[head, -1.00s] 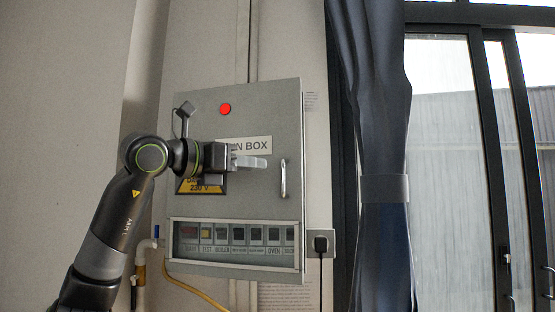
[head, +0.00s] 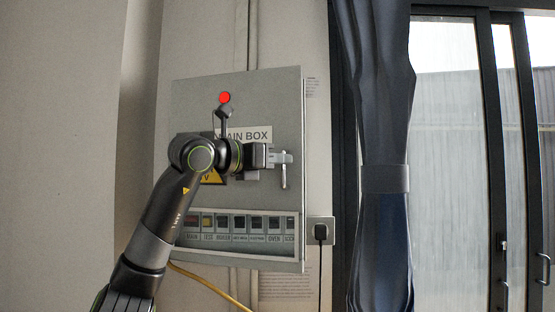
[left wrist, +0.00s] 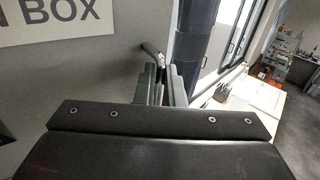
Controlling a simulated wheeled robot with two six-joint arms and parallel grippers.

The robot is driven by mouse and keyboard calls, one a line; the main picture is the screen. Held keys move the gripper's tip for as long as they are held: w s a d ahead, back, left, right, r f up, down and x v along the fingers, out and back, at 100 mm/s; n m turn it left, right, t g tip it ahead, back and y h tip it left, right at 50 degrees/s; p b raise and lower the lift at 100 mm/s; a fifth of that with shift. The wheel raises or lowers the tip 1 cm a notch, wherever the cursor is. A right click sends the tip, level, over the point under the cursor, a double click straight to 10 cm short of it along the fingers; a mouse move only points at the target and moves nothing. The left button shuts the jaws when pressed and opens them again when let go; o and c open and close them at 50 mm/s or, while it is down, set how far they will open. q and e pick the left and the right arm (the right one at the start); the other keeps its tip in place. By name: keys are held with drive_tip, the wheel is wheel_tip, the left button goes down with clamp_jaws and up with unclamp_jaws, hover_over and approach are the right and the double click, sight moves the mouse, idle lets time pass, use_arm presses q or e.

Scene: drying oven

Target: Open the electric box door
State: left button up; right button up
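The grey electric box (head: 190,92) hangs on the wall with its door (head: 255,105) shut. The door's slim metal handle (head: 284,178) is upright near the right edge; it also shows in the left wrist view (left wrist: 151,50). My left gripper (head: 286,157) reaches across the door front, its fingertips at the handle's upper part. In the left wrist view the fingers (left wrist: 163,78) stand apart with a narrow gap, and the handle's near end lies at that gap. Whether they touch it I cannot tell. My right gripper is not in view.
A red button (head: 225,98), a "MAIN BOX" label (head: 255,133) and a row of labelled switches (head: 240,228) are on the box. A socket with a plug (head: 320,232) is lower right. A dark curtain (head: 382,120) and glass doors stand farther right.

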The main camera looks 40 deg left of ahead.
use_arm(q)
clamp_jaws()
